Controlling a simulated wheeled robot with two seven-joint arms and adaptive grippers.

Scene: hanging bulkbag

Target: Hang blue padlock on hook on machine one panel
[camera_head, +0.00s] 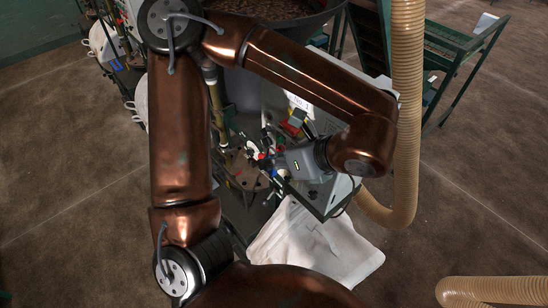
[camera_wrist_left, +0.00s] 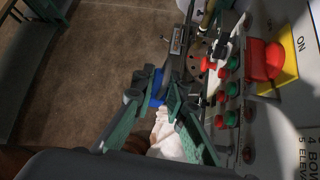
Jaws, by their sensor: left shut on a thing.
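My left gripper (camera_head: 266,163) reaches from the right toward the front of the machine, beside its panel. In the left wrist view its two green and dark fingers (camera_wrist_left: 163,84) come close together at the tips. They are shut on the blue padlock (camera_wrist_left: 157,88), of which only a small part shows between them. The machine panel (camera_wrist_left: 240,85) is to the right of the fingers, with red and green buttons and a red knob (camera_wrist_left: 265,60) on a yellow plate. The padlock appears apart from the buttons. I cannot make out the hook. My right gripper is not in view.
A white bulk bag (camera_head: 315,245) hangs below the machine. A tan corrugated hose (camera_head: 407,100) stands at the right, and another hose end (camera_head: 490,290) lies at the lower right. A green cart (camera_head: 465,50) is at the back right. Open brown floor lies on both sides.

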